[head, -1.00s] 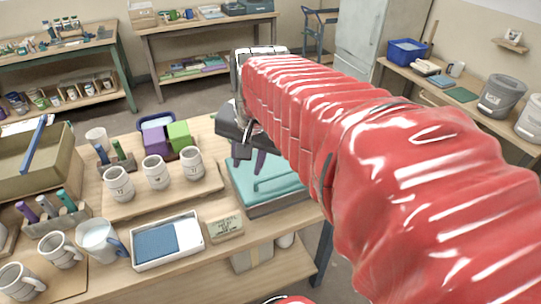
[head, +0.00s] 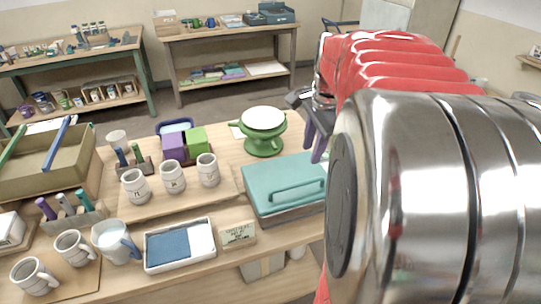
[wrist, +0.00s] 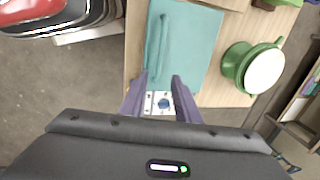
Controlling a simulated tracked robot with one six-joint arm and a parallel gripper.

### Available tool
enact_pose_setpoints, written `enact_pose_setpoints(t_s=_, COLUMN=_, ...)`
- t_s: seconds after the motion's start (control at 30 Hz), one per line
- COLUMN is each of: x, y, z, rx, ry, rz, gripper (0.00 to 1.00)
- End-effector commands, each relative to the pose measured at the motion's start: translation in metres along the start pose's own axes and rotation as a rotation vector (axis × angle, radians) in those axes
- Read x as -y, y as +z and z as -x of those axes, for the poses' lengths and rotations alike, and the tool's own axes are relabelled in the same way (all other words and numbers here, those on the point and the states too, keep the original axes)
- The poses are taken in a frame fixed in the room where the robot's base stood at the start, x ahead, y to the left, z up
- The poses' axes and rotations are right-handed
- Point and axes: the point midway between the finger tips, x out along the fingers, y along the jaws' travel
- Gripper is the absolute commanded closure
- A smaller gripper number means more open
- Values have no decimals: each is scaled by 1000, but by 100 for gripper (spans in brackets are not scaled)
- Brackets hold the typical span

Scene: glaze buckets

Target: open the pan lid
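The teal pan lid (head: 262,177) lies closed on a low grey pan (head: 290,214) at the right front of the table. Its raised bar handle (head: 297,191) is on top. My gripper (head: 314,150) is beyond the lid's right side, with purple fingers pointing down. In the wrist view the gripper (wrist: 160,76) is open and empty, its fingertips appearing at the near edge of the lid (wrist: 196,45). The handle (wrist: 162,45) runs away from the fingers there. The height gap between fingers and lid is hard to judge.
A green banding wheel (head: 263,140) with a white top stands behind the lid; the wrist view shows it too (wrist: 236,65). A small sign block (head: 237,234), a white tray (head: 151,262) and several mugs stand left of the pan. Open floor lies past the table's right edge.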

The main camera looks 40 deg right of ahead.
Motion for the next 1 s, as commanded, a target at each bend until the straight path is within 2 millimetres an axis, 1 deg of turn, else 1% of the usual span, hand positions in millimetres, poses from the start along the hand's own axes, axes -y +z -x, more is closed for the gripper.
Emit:
enact_pose_setpoints(t_s=0.17, x=0, y=0, z=-14, rx=1, ry=2, rz=1, gripper=71)
enact_pose_setpoints(t_s=0.8, x=-1, y=1, z=-110, rx=2, ry=4, rz=1, gripper=71)
enact_pose_setpoints(t_s=1.0, x=-1, y=0, z=-131, rx=1, ry=2, rz=0, gripper=71)
